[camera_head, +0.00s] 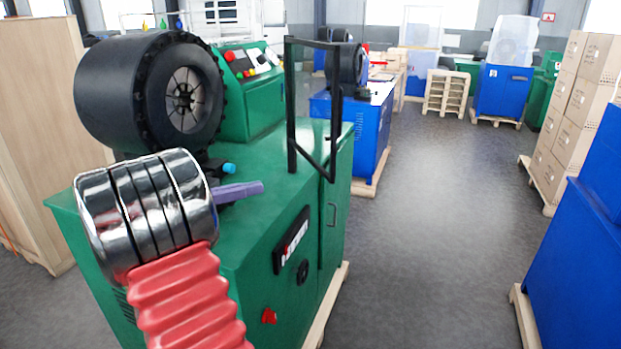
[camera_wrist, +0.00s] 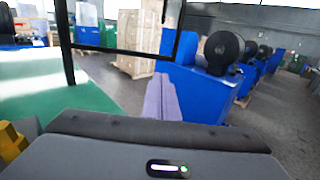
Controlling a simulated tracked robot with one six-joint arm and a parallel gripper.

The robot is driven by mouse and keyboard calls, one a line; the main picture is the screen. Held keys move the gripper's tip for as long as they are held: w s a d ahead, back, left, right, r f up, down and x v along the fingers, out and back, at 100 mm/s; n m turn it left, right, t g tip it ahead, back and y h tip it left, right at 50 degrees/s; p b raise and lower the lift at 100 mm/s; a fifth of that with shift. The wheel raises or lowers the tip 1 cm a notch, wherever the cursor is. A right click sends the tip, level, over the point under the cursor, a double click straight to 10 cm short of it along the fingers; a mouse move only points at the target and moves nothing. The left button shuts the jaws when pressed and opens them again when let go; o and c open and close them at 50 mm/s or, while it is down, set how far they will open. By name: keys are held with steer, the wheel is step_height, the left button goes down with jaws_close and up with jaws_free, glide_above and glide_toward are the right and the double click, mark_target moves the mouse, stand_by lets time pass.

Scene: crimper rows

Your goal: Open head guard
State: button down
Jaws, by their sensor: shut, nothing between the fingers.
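The head guard (camera_head: 291,110) is a black-framed, see-through panel standing upright at the edge of the green crimper's top (camera_head: 262,165). The round black crimper head (camera_head: 150,92) is to its left. My gripper (camera_head: 252,188) has purple fingers, shut and empty, left of the guard and lower in the head view, apart from it in that picture. In the wrist view, the guard's black frame (camera_wrist: 112,50) crosses the upper left. My shut fingers (camera_wrist: 160,90) point ahead, just below its lower right corner. I cannot tell the exact distance to the frame.
A green control box (camera_head: 248,88) with buttons stands behind the head. A tall wooden crate (camera_head: 35,130) is at the left. Blue machines (camera_head: 385,125) and stacked cartons (camera_head: 575,110) stand farther off. The grey floor aisle (camera_head: 440,220) on the right is clear.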

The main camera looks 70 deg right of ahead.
steer(key=x, duration=1.5)
steer(key=shift+s, duration=0.25)
steer(key=shift+d, duration=0.1)
